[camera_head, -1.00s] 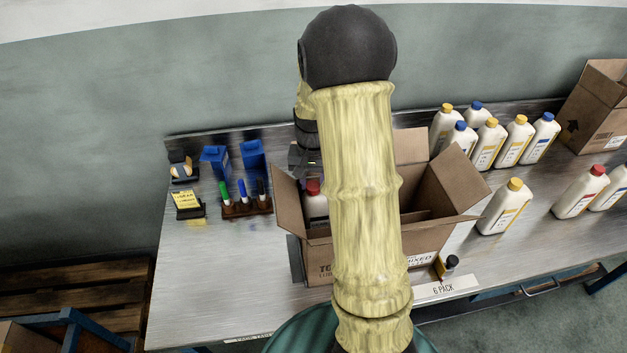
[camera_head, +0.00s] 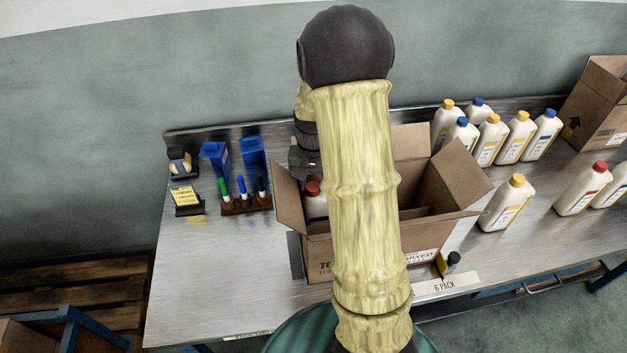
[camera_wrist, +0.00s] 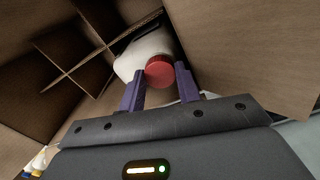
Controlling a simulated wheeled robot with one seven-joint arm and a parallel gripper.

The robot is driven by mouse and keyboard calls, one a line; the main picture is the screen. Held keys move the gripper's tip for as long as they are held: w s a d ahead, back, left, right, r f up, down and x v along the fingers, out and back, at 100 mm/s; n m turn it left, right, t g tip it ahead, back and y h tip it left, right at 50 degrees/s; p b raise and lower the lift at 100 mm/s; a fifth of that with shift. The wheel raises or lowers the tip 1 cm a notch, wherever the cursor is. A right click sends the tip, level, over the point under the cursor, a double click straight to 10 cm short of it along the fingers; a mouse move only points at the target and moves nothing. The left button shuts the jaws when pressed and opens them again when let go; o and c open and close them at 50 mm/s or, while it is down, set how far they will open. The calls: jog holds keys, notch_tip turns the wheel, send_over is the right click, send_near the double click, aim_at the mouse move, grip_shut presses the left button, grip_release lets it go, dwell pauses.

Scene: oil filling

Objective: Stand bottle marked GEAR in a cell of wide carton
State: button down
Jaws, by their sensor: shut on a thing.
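A wide cardboard carton (camera_head: 425,240) with open flaps stands on the steel table in the head view. In the wrist view its brown dividers (camera_wrist: 72,72) form several cells. A white bottle with a red cap (camera_head: 314,203) is inside the carton at its left side. It also shows in the wrist view, where its red cap (camera_wrist: 159,72) sits between the purple fingers of my gripper (camera_wrist: 160,85). My gripper is shut on this bottle. The bottle's label and base are hidden, so I cannot read GEAR or tell whether it touches the carton floor.
Several white bottles with yellow and blue caps (camera_head: 491,143) stand at the back right. A yellow-capped bottle (camera_head: 508,204) and a red-capped one (camera_head: 583,189) stand right of the carton. Another carton (camera_head: 597,108) is at far right. A marker rack (camera_head: 245,205) stands left.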

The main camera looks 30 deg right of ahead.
jog(key=shift+f+b, duration=0.4)
jog(key=shift+f, duration=0.3)
jog(key=c, duration=0.9)
grip_release()
jog(key=shift+s, duration=0.1)
jog(key=shift+r, duration=0.45)
notch_tip(320, 180, up, 17)
jog(key=b, duration=0.1)
jog(key=shift+f+b, duration=0.2)
jog(key=shift+b, duration=0.15)
